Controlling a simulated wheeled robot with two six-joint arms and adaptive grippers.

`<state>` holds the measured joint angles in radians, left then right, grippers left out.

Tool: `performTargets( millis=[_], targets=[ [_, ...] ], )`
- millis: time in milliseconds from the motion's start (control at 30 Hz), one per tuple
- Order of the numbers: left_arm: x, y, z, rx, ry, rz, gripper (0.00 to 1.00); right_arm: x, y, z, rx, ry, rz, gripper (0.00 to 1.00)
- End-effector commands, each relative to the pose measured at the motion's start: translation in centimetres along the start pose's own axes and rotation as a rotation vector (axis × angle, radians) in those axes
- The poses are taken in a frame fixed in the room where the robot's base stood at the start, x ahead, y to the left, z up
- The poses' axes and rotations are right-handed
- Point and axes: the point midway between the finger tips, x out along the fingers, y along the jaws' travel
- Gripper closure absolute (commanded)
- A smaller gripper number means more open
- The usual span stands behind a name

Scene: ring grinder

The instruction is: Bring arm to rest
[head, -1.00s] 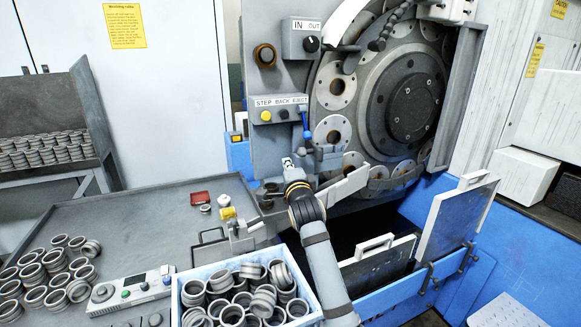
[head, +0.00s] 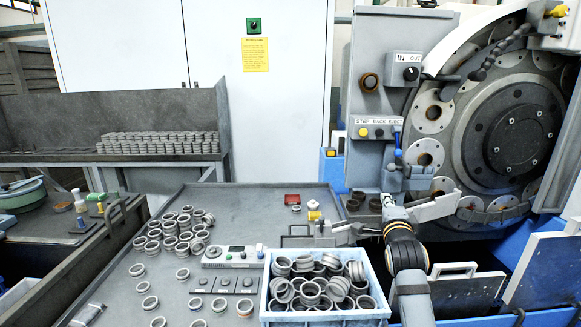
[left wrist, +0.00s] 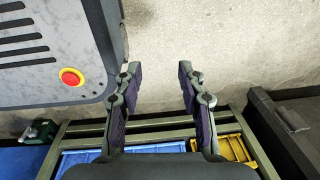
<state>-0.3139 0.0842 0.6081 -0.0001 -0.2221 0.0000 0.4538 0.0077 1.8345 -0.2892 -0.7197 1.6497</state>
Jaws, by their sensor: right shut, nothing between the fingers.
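My right arm comes up from the bottom right of the head view, in front of the grinder. My right gripper (head: 324,230) appears small and partly merged with the grey parts around it, over the back of the table by the white box. It is shut and empty. My left gripper (left wrist: 160,72) shows in the left wrist view, its two fingers well apart. It is open and empty above bare floor. My left arm is not in the head view.
A white box (head: 371,316) full of metal rings stands at the table's front, close to my right arm. Loose rings (head: 180,231) lie on the grey table (head: 245,199) beside a control box (head: 233,257). The grinder (head: 507,140) stands right. A red button (left wrist: 71,77) shows in the left wrist view.

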Motion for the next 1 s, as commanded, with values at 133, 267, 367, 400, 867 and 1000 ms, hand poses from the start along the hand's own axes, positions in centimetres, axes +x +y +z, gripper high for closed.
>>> performTargets(
  millis=[133,267,367,400,867,1000],
  targets=[
    [-0.1,0.1,-2.1,-0.002,0.033,0.001,0.60,-1.2,3.0,0.0,-0.085,-0.011,0.069,1.00],
    [-0.1,0.3,-3.0,-0.003,0.046,0.004,0.60,-2.5,6.0,0.1,-0.180,-0.029,0.139,1.00],
    [-0.1,0.5,-3.2,-0.005,0.048,0.006,0.60,-4.0,8.9,0.1,-0.273,-0.054,0.208,1.00],
    [-0.1,0.6,-3.1,-0.005,0.047,0.007,0.60,-4.8,10.2,0.1,-0.316,-0.068,0.239,1.00],
    [0.0,0.4,-1.4,-0.003,0.021,0.005,0.60,-23.1,27.7,0.0,-1.043,-0.562,0.681,1.00],
    [0.0,0.4,-1.6,-0.003,0.025,0.004,0.60,-28.8,30.4,-0.2,-1.210,-0.762,0.745,1.00]
  ],
)
